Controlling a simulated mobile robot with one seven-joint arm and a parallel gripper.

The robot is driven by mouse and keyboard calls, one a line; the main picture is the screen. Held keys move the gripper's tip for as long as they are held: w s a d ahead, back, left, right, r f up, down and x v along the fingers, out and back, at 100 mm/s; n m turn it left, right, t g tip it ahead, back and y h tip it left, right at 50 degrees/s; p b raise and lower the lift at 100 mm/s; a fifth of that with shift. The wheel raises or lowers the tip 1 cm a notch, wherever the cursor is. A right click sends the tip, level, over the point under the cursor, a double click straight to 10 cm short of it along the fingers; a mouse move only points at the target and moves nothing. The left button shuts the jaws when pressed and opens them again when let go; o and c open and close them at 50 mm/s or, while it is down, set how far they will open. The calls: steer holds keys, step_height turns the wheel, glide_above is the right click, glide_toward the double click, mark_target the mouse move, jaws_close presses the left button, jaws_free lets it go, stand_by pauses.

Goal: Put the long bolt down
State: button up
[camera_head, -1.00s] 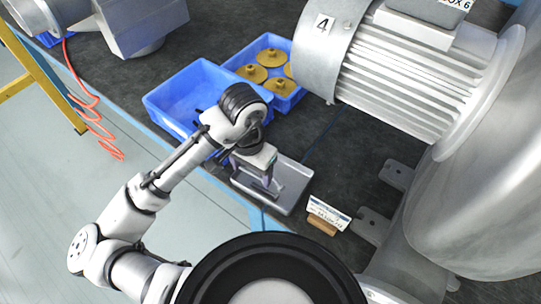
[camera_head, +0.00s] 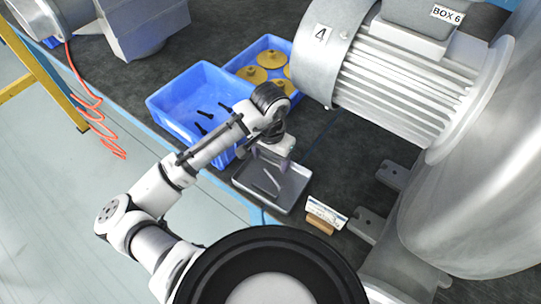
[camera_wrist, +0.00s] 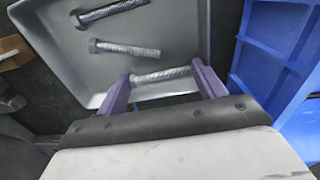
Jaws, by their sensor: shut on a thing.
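My gripper (camera_head: 268,152) is above the back part of a grey metal tray (camera_head: 287,203). In the wrist view, its two purple fingers (camera_wrist: 161,75) are wide apart, and a silver threaded bolt (camera_wrist: 163,74) spans the gap from one finger to the other. I take this as the long bolt. It appears near the tray's rim; its height above the tray is unclear. Two other silver bolts lie in the tray, a hex-headed one (camera_wrist: 126,48) and another (camera_wrist: 112,10) at the top edge of the view.
A blue bin (camera_head: 178,93) with several dark bolts stands behind the tray. Another blue bin with yellow-brown flanged parts (camera_head: 256,74) is beyond it. A large grey motor (camera_head: 400,85) fills the right. A small label stand (camera_head: 322,217) is right of the tray.

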mark_target(270, 163)
steer(key=shift+f, duration=0.2)
steer(key=o, duration=1)
steer(key=shift+c, duration=0.2)
step_height(270, 163, up, 12)
steer(key=shift+r, duration=0.25)
